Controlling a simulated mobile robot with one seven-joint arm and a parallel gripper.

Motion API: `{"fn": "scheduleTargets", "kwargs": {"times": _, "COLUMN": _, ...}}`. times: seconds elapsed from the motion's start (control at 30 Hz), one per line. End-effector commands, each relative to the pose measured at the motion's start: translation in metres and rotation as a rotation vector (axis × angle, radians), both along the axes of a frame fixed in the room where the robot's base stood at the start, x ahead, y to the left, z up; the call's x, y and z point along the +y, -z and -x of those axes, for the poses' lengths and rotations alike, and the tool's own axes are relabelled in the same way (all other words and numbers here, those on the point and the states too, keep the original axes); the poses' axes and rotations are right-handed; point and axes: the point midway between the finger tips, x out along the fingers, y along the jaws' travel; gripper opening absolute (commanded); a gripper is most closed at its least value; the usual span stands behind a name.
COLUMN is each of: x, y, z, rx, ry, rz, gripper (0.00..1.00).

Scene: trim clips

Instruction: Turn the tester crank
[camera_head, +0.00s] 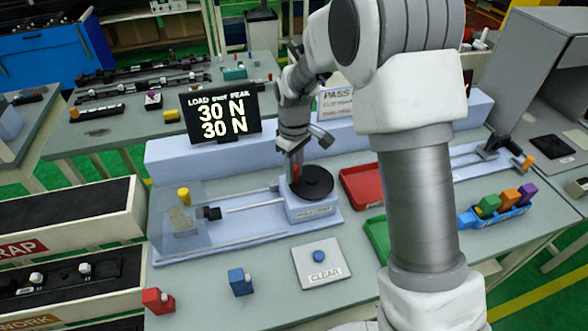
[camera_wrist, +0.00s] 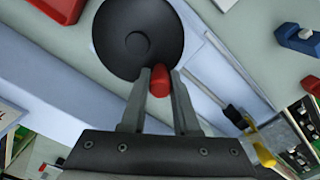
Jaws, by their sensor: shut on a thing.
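The tester crank is a round black disc (camera_head: 313,182) on a pale blue housing (camera_head: 312,209) of the tester. It also shows in the wrist view as a black disc (camera_wrist: 135,38). Its red knob (camera_wrist: 161,80) stands near the disc's rim, on the left edge in the head view. My gripper (camera_wrist: 160,78) is shut on the red knob, with one grey finger on each side. In the head view my gripper (camera_head: 294,172) comes down onto the disc's left edge. The display (camera_head: 222,112) reads LOAD and PEAK, both 30 N.
A clear guard (camera_head: 182,222) and a yellow-topped part (camera_head: 184,196) are left of the crank. A CLEAR button (camera_head: 320,257), a red block (camera_head: 157,300) and a blue block (camera_head: 240,282) lie in front. Red (camera_head: 361,187) and green trays are right.

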Motion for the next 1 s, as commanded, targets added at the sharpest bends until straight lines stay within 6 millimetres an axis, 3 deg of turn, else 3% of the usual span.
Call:
{"fn": "scheduleTargets", "kwargs": {"times": 0.47, "x": 0.0, "y": 0.0, "z": -0.002, "rx": 0.0, "ry": 0.049, "rz": 0.0, "gripper": 0.0}}
{"fn": "scheduleTargets", "kwargs": {"times": 1.0, "x": -0.003, "y": 0.0, "z": -0.022, "rx": -0.001, "ry": 0.479, "rz": 0.0, "gripper": 0.0}}
